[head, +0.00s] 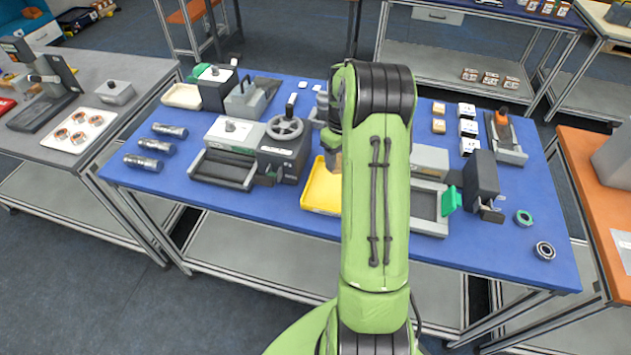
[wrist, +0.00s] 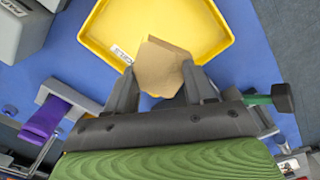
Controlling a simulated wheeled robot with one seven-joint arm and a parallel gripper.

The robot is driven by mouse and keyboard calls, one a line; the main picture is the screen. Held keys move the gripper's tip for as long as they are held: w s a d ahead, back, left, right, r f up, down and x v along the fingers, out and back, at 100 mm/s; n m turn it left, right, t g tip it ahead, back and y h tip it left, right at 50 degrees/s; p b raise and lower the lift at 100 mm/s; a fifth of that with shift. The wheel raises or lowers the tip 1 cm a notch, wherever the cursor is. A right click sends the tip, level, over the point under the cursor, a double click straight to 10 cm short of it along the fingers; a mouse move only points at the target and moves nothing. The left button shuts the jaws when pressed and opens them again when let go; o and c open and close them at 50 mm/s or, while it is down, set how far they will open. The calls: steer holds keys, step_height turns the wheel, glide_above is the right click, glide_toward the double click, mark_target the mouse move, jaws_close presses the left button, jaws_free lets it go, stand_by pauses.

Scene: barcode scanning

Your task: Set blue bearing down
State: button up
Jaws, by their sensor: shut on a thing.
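My gripper (wrist: 168,85) is shut on a tan, cardboard-coloured box (wrist: 160,67), one finger on each side of it. In the wrist view the box overlaps the near edge of a yellow tray (wrist: 115,22); I cannot tell its height above it. In the head view my arm hides most of the gripper, and the yellow tray (head: 318,190) shows left of the arm. A green-ringed bearing (head: 524,217) and a dark, silver-centred bearing (head: 545,251) lie at the blue table's right end. I see no clearly blue bearing.
A grey machine with a handwheel (head: 284,129) stands left of the tray. A dark grey block-shaped device (head: 482,176) stands right of my arm, near the bearings. Several metal cylinders (head: 150,146) lie at the left. Small white boxes (head: 467,128) stand at the back right.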

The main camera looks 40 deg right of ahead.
mark_target(339, 189)
steer(key=f, duration=0.9)
steer(key=shift+s+d+f, duration=0.2)
steer(key=shift+s+d, duration=0.05)
steer(key=shift+s, duration=0.1)
steer(key=shift+d+f, duration=0.15)
steer(key=shift+f, duration=0.2)
steer(key=o, duration=1.2)
steer(key=shift+o, duration=0.2)
steer(key=shift+s, duration=0.1)
